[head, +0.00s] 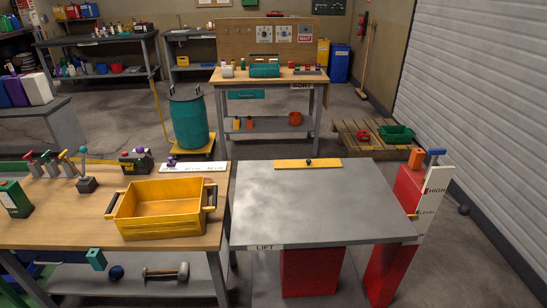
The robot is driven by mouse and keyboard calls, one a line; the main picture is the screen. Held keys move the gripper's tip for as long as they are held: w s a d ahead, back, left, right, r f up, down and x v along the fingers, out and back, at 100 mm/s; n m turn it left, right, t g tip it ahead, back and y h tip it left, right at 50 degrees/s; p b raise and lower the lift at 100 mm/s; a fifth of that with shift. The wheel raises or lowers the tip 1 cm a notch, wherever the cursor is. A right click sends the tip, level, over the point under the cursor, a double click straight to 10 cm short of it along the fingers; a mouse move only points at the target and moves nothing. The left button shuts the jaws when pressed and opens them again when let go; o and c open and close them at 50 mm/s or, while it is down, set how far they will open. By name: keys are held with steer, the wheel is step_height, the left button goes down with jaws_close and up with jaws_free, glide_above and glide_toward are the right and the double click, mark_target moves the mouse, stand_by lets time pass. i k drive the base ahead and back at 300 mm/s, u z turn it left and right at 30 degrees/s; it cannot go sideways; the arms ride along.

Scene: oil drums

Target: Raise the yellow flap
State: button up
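The yellow flap (290,164) appears as a narrow yellow strip along the far edge of the grey lift table top (310,205). It looks flat, level with the top. A small dark knob (308,161) stands near its middle. My gripper is not in view, so its place relative to the flap cannot be told.
A yellow crate (165,222) stands on the wooden bench at left. A red post (408,187) with a blue-topped lever and a HIGH/LEVEL label stands right of the lift table. Behind are a teal drum (190,122), a workbench and a pallet. The grey top is otherwise bare.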

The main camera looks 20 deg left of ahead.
mark_target(308, 161)
steer(key=u, duration=0.75)
steer(key=k, duration=1)
steer(key=i, duration=0.75)
